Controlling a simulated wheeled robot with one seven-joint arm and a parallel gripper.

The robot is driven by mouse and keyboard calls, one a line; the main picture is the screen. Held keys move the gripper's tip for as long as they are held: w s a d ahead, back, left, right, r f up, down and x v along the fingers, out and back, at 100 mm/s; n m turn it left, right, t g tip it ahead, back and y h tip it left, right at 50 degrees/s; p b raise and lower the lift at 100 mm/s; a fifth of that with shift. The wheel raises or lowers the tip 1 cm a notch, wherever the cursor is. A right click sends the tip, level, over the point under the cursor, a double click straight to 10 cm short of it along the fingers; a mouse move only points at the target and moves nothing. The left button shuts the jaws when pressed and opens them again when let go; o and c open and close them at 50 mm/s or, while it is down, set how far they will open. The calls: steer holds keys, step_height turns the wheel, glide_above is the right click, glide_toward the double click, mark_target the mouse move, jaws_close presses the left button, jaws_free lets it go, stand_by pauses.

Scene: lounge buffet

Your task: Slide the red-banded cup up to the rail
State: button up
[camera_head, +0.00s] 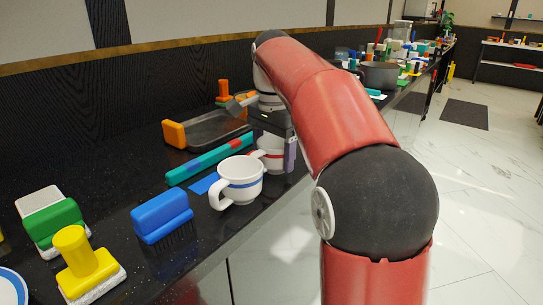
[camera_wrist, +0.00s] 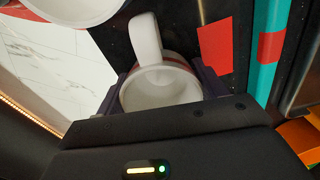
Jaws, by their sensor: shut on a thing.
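The red-banded cup (camera_wrist: 163,92) is white with a red band. It stands upright between the fingers of my gripper (camera_wrist: 160,82), which is shut on it. Its handle points to the top of the wrist view. In the head view the red-banded cup (camera_head: 269,158) is partly hidden by my gripper (camera_head: 274,143) and the blue-banded cup. The rail (camera_head: 210,158) is a long teal bar with blue and red sections on the black counter. In the wrist view the rail (camera_wrist: 267,50) lies to the right of the cup, with a gap between them.
A white blue-banded cup (camera_head: 241,184) stands close by, and a blue patch (camera_head: 204,183) lies near it. A red patch (camera_wrist: 215,45) lies between the held cup and the rail. A dark tray (camera_head: 207,130) is behind the rail. A blue brush (camera_head: 161,215) is nearer on the counter.

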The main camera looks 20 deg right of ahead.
steer(key=shift+w+a+p, duration=0.8)
steer(key=shift+w+p, duration=0.25)
steer(key=shift+w, duration=0.05)
steer(key=shift+w+a, duration=0.6)
steer(key=shift+w, duration=0.3)
steer(key=shift+w+a, duration=0.6)
steer(key=shift+w, duration=0.25)
steer(key=o, duration=1)
steer(key=shift+w+a+r, duration=0.1)
steer(key=shift+c, duration=0.2)
steer(key=shift+r, duration=0.1)
steer(key=shift+w+r, duration=0.1)
steer(key=shift+r, duration=0.85)
steer(key=shift+c, duration=0.2)
steer(key=shift+o, duration=0.8)
steer(key=shift+a+r, duration=0.15)
steer(key=shift+r, duration=0.5)
step_height(320, 180, up, 4)
steer(key=shift+r, duration=0.15)
